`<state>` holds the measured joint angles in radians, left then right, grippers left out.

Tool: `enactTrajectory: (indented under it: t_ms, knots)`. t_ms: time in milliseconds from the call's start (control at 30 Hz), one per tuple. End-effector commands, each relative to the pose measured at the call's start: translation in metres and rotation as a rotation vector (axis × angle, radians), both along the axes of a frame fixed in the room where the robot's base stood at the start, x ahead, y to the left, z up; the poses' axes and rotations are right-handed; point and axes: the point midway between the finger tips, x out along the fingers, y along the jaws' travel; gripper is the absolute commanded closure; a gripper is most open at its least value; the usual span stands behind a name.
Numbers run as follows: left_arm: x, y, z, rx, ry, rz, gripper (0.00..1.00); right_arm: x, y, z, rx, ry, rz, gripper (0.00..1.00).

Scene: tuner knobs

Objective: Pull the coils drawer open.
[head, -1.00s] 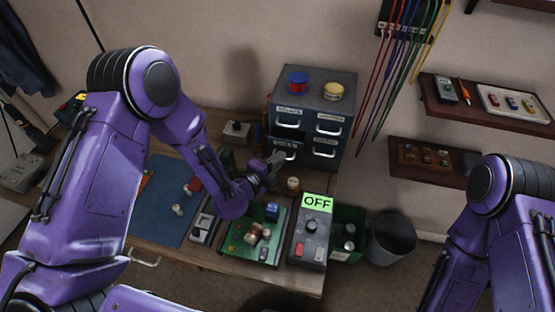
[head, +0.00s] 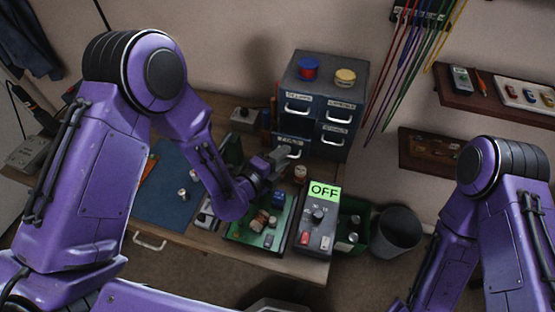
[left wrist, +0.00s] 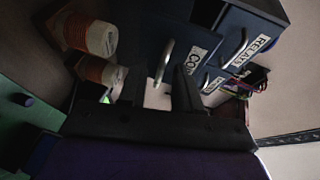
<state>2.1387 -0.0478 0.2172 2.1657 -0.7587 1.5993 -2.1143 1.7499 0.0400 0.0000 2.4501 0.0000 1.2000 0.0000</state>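The drawer cabinet (head: 350,95) stands at the back of the bench. Its lower left drawer, the coils drawer (head: 293,141), sticks out partway, with a dark gap above its front. In the left wrist view its label (left wrist: 197,55) starts with "CO", and its pale handle (left wrist: 163,62) shows lengthwise between my fingers. My left gripper (head: 283,154) is at that handle in the head view. In the left wrist view its two fingers (left wrist: 157,90) stand apart with a gap between them. Contact with the handle cannot be told. My right gripper is out of view.
An orange-and-white coil (head: 300,173) stands right of my left gripper; coils also show in the left wrist view (left wrist: 90,35). A green circuit board (head: 240,232) and a grey box with an OFF display (head: 318,215) lie in front. A bin (head: 397,232) stands right of the bench.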

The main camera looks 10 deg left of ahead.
Motion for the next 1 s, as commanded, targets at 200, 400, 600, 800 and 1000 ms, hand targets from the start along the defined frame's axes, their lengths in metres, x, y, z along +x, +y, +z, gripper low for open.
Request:
enactTrajectory:
  t_ms: [200,400,600,800,1000]
  knots:
    - [-0.037,0.019,0.003,0.004,0.0,-0.002,0.67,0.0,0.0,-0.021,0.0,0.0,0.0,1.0]
    - [-0.076,0.039,0.022,0.004,0.004,-0.002,0.67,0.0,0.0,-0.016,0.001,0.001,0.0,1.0]
    - [-0.089,0.046,0.022,0.001,0.002,0.0,0.67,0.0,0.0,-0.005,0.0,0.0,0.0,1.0]
    - [-0.09,0.047,0.02,0.0,0.0,0.001,0.67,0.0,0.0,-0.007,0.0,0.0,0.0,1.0]
    - [-0.09,0.046,0.02,0.0,0.001,0.0,0.67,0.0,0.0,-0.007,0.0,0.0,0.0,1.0]
